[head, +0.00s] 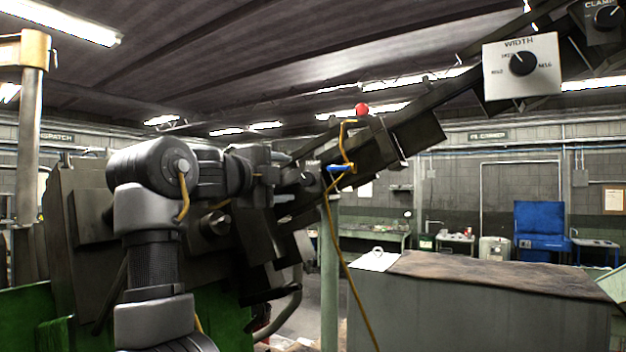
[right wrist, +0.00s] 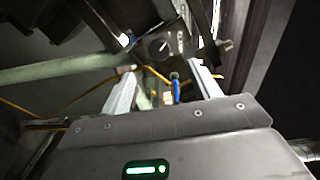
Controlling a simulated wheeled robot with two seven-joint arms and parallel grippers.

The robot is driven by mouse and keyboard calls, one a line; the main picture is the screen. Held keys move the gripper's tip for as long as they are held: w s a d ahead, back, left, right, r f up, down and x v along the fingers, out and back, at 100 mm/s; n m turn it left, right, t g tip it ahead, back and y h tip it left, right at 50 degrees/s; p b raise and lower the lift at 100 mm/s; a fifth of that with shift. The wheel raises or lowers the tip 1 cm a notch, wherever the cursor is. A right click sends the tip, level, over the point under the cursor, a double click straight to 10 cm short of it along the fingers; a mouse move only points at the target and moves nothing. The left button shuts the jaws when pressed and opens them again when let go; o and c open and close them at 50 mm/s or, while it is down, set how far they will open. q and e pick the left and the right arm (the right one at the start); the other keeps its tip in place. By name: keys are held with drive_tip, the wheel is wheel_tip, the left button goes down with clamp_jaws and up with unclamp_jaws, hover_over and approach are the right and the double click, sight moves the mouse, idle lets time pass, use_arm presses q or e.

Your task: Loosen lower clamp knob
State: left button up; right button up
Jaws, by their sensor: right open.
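My right arm rises from the bottom left of the head view and reaches right, with its gripper (head: 284,178) against the dark machine. In the right wrist view my right gripper (right wrist: 165,78) has its two pale fingers spread, with no object held between them. A dark round knob (right wrist: 160,47) with a light pointer line shows ahead of the fingertips, apart from them. A dark round part (head: 307,178) in the head view may be the same knob; I cannot be sure. My left gripper is not in view.
A blue handle (head: 338,168) and a yellow cable (head: 340,240) hang near the gripper. A red ball knob (head: 362,109) stands above. A WIDTH dial panel (head: 542,84) and CLAMP dial (head: 607,17) are at upper right. A grey cabinet (head: 470,310) stands at lower right.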

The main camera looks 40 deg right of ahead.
sight(306, 179)
drive_tip(key=p+x, duration=0.2)
drive_tip(key=x, duration=0.6)
drive_tip(key=shift+w+d+r+p, duration=0.1)
drive_tip(key=shift+d+p, duration=0.2)
drive_tip(key=shift+p, duration=0.05)
drive_tip(key=shift+n, duration=0.9)
drive_tip(key=shift+w+d+f+n, duration=0.15)
drive_tip(key=shift+d+f+n, duration=0.1)
drive_tip(key=shift+n, duration=0.65)
drive_tip(key=shift+a+n, duration=0.2)
drive_tip(key=shift+n, duration=0.8)
drive_tip(key=n, duration=0.2)
drive_tip(key=shift+a+r+n, duration=0.1)
drive_tip(key=shift+a+n, duration=0.2)
drive_tip(key=shift+n+b, duration=0.3)
drive_tip(key=shift+n, duration=0.3)
drive_tip(key=shift+d+n, duration=0.2)
drive_tip(key=shift+n, duration=0.6)
drive_tip(key=shift+a, duration=0.1)
